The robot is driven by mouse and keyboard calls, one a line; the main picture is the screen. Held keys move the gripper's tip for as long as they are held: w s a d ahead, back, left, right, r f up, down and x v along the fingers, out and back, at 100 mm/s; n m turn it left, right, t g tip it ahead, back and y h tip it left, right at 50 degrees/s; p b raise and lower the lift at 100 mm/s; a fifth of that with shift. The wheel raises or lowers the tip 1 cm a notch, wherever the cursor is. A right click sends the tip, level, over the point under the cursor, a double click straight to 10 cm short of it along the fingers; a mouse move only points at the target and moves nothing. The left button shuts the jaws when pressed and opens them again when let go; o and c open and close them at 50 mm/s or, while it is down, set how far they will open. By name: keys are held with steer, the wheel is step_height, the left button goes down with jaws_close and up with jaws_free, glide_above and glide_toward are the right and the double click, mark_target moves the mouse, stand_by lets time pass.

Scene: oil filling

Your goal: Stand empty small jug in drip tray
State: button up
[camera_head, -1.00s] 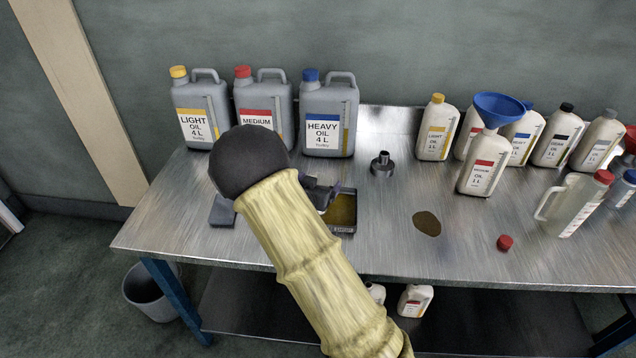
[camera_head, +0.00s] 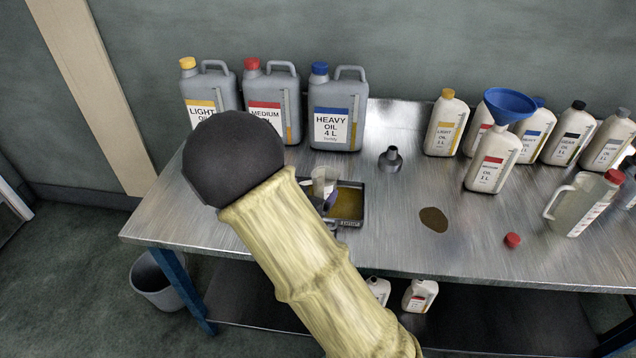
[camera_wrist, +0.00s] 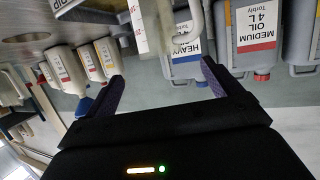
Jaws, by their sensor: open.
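The small jug (camera_head: 324,180) is clear and looks empty. It stands upright at the left end of the drip tray (camera_head: 359,212), its lower part partly hidden by my arm and fingertip. The tray holds a brownish-yellow layer at its right. In the wrist view the jug (camera_wrist: 139,24), with red scale marks and a pale handle (camera_wrist: 192,27), is beyond my fingertips at the top edge. My gripper (camera_wrist: 162,76) is open, with nothing between its fingers and a gap to the handle. In the head view my arm hides most of the gripper.
Large grey cans, including heavy oil (camera_head: 336,112), stand behind the tray. A blue funnel (camera_head: 509,104) sits on a bottle; a larger jug (camera_head: 578,208) is further right.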

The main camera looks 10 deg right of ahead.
steer(key=shift+v, duration=0.85)
steer(key=s+d+n+g+y, duration=0.3)
steer(key=s+g+y, duration=0.1)
steer(key=s, duration=0.6)
steer(key=s+d+r+n+g+y, duration=0.1)
steer(key=s+d+n+g+y, duration=0.2)
steer(key=s, duration=0.6)
steer(key=g+y, duration=0.1)
steer(key=g, duration=0.1)
steer(key=shift+s+d+r+n+g, duration=0.25)
steer(key=shift+s+r+n+g, duration=0.05)
steer(key=shift+s, duration=0.05)
steer(key=shift+w, duration=0.1)
steer(key=shift+a, duration=0.1)
